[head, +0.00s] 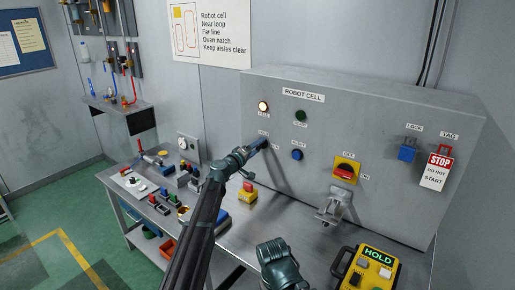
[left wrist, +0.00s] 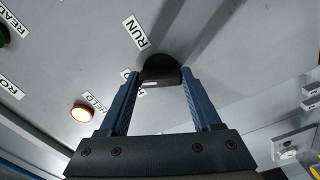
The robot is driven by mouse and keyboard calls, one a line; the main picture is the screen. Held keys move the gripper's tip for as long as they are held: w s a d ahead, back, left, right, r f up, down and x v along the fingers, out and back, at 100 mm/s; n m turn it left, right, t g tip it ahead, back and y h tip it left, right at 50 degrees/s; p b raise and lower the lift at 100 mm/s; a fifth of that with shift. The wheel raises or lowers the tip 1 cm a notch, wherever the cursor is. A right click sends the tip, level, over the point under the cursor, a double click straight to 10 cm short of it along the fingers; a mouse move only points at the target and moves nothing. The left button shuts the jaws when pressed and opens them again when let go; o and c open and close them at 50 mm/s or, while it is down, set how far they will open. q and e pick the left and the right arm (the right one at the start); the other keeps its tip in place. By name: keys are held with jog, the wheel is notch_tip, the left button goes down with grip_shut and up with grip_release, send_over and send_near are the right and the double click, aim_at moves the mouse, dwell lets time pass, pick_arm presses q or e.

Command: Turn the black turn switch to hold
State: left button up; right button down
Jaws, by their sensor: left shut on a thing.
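The black turn switch (left wrist: 160,67) is on the grey control panel, between the two blue fingers of my left gripper (left wrist: 157,77) in the left wrist view. The fingers are shut on its sides. A pale mark shows on the knob's near edge; I cannot tell which position it points to. The RUN label (left wrist: 135,32) is beside the knob, and another label near the left finger is mostly hidden. In the head view my left gripper (head: 257,146) reaches the panel and covers the switch.
The HELD lamp (head: 263,106) is lit amber; the green lamp (head: 300,115) looks dark. A blue button (head: 297,154) and a red-yellow rotary switch (head: 345,170) are to the right. A yellow pendant (head: 371,268) reading HOLD lies on the bench, with a yellow-red button box (head: 247,193) below the gripper.

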pick_arm(q)
jog(key=n, duration=0.4)
jog(key=shift+n, duration=0.4)
dwell(0.4)
jog(key=o, duration=1.4)
jog(key=shift+a, duration=0.1)
jog(key=v, duration=1.3)
jog(key=shift+s+a, duration=0.25)
jog(key=shift+s, duration=0.1)
jog(key=shift+f, duration=0.1)
